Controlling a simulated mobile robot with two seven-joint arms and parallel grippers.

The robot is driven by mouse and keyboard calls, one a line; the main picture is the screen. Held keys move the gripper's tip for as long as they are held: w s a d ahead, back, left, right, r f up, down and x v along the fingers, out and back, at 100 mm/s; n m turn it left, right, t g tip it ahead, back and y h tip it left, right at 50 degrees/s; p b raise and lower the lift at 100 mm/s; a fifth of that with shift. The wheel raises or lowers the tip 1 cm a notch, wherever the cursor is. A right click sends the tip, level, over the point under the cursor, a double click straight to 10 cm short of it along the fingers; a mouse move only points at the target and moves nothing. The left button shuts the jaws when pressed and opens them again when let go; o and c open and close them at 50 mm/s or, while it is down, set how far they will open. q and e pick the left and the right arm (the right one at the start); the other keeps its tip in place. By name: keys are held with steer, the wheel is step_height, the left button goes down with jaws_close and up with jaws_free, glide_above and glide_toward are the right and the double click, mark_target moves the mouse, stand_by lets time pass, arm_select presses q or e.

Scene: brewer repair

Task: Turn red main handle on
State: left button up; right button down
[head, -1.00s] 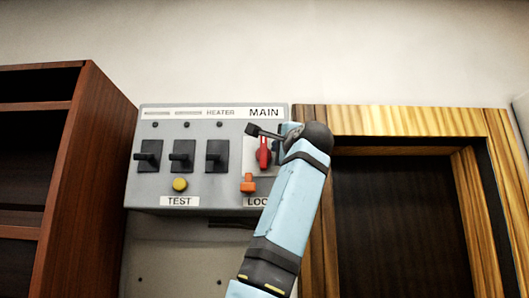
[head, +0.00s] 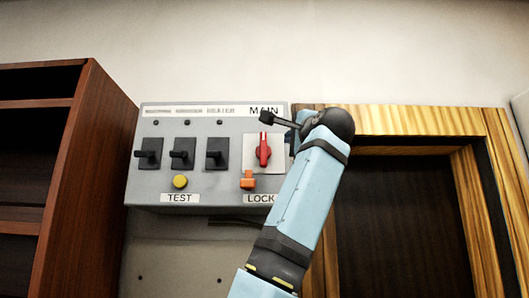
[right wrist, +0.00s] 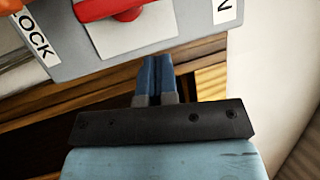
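The red main handle (head: 263,150) stands upright on a light plate under the MAIN label, on the right of the grey control box (head: 190,200). In the right wrist view the red handle (right wrist: 112,8) is at the top edge, partly cut off. My right gripper (right wrist: 155,65) has its two blue fingers together with nothing between them. It is apart from the handle, beyond the lower edge of its plate in that view. My left gripper is not in view.
An orange lock piece (head: 248,180) sits just below the handle. Several black switches (head: 183,154) and a yellow TEST button (head: 180,182) are to its left. A brown shelf (head: 85,180) stands at left, a wooden frame (head: 410,120) at right.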

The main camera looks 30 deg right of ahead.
steer(key=s+a+b, duration=0.1)
steer(key=s+a, duration=0.2)
steer(key=s, duration=0.2)
stand_by(0.3)
stand_by(0.4)
